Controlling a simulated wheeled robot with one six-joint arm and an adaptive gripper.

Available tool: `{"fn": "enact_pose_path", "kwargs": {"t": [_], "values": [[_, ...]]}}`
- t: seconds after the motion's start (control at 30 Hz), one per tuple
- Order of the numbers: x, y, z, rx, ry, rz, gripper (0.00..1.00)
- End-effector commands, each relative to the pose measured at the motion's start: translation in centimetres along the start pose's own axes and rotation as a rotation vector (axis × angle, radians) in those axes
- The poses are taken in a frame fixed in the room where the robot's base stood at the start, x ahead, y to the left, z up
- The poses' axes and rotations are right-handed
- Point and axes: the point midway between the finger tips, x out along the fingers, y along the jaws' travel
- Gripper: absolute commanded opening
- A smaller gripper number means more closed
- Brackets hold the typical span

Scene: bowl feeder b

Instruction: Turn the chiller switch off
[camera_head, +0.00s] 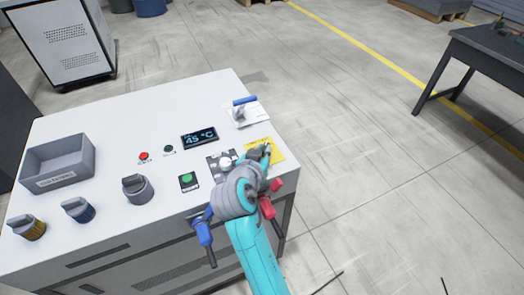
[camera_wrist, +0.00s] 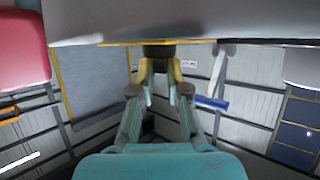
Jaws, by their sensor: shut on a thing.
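The chiller's white control top (camera_head: 100,135) fills the left and middle of the head view. A yellow plate (camera_head: 277,152) lies on it near the right edge. My gripper (camera_head: 264,153) reaches down onto this plate and hides most of what is mounted there. In the wrist view my gripper (camera_wrist: 160,68) is closed on a small dark switch knob (camera_wrist: 158,51), which stands out from the yellow plate (camera_wrist: 115,43). The knob's marking and its exact turn angle cannot be read.
A blue-handled lever (camera_head: 244,100) stands just behind the yellow plate. A display (camera_head: 199,138) reads 45 °C. A white knob (camera_head: 226,162), a green button (camera_head: 187,180) and a grey knob (camera_head: 136,188) are to the left. A grey bin (camera_head: 58,163) sits far left.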

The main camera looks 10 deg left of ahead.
Motion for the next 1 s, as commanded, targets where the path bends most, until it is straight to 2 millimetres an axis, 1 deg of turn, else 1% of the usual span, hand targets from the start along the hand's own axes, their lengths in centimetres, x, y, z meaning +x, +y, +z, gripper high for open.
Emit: {"fn": "enact_pose_path", "kwargs": {"t": [0.5,1.0], "values": [[0.3,1.4,-0.1,-0.154,0.0,-0.376,0.0],[1.0,2.3,-0.4,-0.319,0.0,-0.775,0.0]]}}
